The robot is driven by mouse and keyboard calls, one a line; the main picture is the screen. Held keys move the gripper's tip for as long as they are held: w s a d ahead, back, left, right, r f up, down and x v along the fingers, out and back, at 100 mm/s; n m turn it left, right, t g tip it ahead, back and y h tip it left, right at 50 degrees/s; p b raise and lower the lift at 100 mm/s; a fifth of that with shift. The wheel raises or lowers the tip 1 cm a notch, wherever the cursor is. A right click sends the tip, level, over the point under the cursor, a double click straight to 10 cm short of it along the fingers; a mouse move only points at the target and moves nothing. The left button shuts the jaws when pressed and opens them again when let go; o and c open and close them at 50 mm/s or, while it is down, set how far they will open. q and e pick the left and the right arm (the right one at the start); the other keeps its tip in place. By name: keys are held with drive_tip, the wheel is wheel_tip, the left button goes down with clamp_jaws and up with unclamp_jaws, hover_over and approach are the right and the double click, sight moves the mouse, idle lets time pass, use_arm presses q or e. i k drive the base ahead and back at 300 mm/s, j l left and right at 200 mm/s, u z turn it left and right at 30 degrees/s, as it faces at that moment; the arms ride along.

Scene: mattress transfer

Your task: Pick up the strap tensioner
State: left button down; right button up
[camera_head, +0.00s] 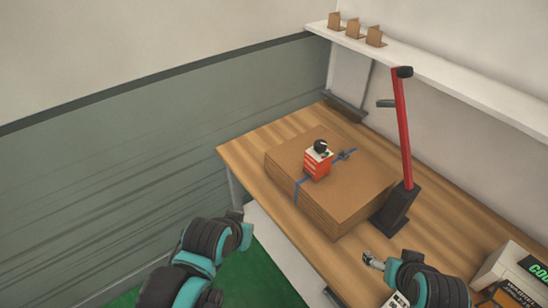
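A small red device with a white top and a black knob, which looks like the strap tensioner (317,163), sits on a stack of flat brown cardboard (345,205). A blue strap (302,186) runs over the stack at the device. My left gripper (238,223) is off the table's front-left edge, apart from the stack; its fingers are too small to read. My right gripper (372,260) is low over the table, in front of the stack and apart from the device; its finger gap is unclear.
A tall red post with a black base (397,207) stands right of the stack on the wooden table (262,143). A white box with a dark label (505,268) is at the lower right. A white shelf (450,88) with small brown card pieces (353,28) runs along the wall.

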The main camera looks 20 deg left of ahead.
sight(316, 167)
drive_tip(key=u, duration=0.15)
drive_tip(key=i+j, duration=0.1)
drive_tip(key=j, duration=0.3)
drive_tip(key=i+j+z, duration=0.1)
drive_tip(key=j, duration=0.3)
drive_tip(key=i+j, duration=0.1)
drive_tip(key=j, duration=0.35)
drive_tip(key=z, duration=1.8)
